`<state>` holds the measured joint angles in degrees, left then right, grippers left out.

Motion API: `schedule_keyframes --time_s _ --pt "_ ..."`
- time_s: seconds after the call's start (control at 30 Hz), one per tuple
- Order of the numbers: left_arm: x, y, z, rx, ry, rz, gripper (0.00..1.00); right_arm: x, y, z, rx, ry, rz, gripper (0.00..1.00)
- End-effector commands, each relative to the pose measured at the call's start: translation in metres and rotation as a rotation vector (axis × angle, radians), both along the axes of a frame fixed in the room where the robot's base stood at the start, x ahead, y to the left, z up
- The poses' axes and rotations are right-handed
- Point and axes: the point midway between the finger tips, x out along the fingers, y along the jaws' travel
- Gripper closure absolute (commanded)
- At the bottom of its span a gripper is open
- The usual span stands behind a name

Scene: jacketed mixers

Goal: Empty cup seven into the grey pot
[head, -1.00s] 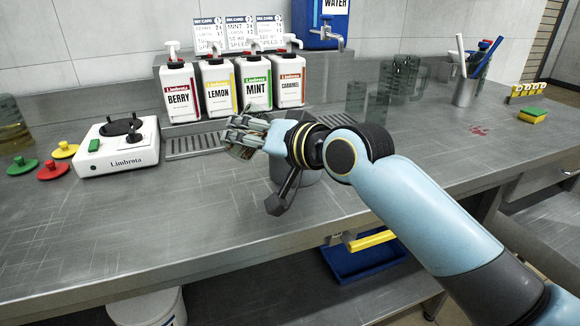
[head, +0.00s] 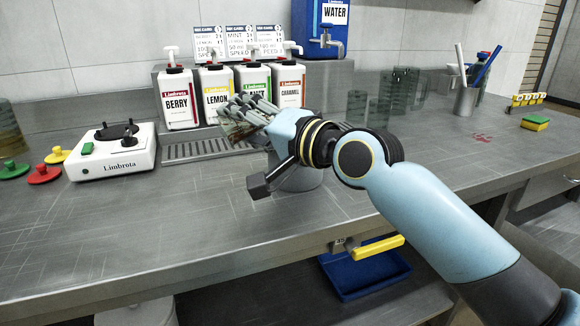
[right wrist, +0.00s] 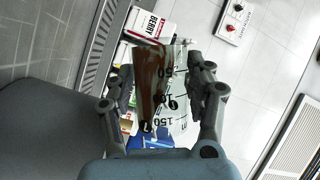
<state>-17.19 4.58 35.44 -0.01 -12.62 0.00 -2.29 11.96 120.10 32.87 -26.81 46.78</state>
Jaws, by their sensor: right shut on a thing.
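My right gripper (head: 250,112) is shut on a clear cup (head: 236,131), held above the bench in front of the bottles. In the right wrist view the cup (right wrist: 158,90) sits between the two fingers, with black volume marks and brown-red liquid or residue along one side. A grey pot (head: 300,180) stands on the bench behind and below my right wrist, mostly hidden by the arm. Its opening is not visible. My left gripper is not in view.
Berry (head: 178,98), lemon (head: 214,92), mint and caramel bottles stand behind the gripper by a drain grate (head: 190,150). A white mixer base (head: 113,152) is at left. Dim clear cups (head: 380,108) and a utensil holder (head: 465,100) stand at right. The front left bench is clear.

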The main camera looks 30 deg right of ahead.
Motion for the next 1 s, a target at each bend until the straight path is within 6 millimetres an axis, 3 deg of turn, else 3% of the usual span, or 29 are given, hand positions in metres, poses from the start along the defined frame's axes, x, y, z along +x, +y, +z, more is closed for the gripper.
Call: schedule_keyframes --time_s 0.2,0.6,1.0 --pt "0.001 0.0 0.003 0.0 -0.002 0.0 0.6 0.0 -0.003 0.013 0.206 -0.046 -0.001 0.89" --pt "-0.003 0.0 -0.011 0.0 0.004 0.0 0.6 -0.002 -0.013 0.029 0.579 -0.126 -0.001 0.89" --pt "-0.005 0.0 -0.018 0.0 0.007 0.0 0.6 -0.004 -0.02 0.039 0.765 -0.167 -0.002 0.89"
